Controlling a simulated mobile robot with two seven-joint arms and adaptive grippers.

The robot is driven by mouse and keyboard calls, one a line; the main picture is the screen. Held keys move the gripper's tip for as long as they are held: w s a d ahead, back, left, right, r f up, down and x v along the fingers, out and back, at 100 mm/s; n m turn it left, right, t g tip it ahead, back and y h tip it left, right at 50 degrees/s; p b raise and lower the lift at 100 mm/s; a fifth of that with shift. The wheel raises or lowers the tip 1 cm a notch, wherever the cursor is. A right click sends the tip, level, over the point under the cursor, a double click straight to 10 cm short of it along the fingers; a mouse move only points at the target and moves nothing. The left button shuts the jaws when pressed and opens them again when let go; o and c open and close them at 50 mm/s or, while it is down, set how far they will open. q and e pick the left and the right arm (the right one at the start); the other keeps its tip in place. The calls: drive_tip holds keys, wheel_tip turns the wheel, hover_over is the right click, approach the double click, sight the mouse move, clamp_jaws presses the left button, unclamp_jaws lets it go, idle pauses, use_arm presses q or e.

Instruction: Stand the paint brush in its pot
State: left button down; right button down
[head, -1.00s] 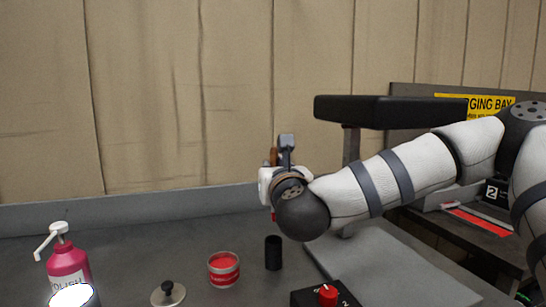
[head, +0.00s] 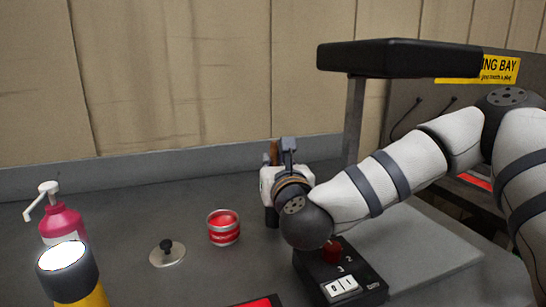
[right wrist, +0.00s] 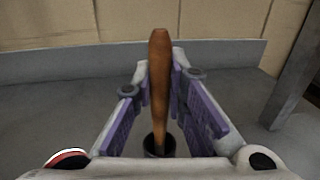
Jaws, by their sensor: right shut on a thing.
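The paint brush shows as a brown handle (right wrist: 160,85) standing about upright between my right fingers in the right wrist view. A bit of it shows in the head view (head: 274,152). My right gripper (head: 288,150) is shut on the handle; its purple-padded fingers flank it in the right wrist view (right wrist: 160,95). The black pot (head: 271,216) stands on the bench, partly hidden behind the gripper. Its dark rim (right wrist: 158,146) shows around the lower handle in the right wrist view. The bristles are hidden, and I cannot tell how deep they are. My left gripper is not in view.
A red tin (head: 223,228) and a round metal lid with a black knob (head: 167,253) lie left of the pot. A pink pump bottle (head: 62,222) and a bright-topped lamp (head: 70,275) stand farther left. A black switch box (head: 342,278) sits close in front of my right arm.

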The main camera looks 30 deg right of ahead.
drive_tip(key=c, duration=1.5)
unclamp_jaws()
drive_tip(key=shift+c, duration=0.2)
drive_tip(key=shift+s, duration=0.1)
drive_tip(key=v, duration=0.7)
drive_tip(key=shift+s+a, duration=0.1)
drive_tip(key=shift+s, duration=0.05)
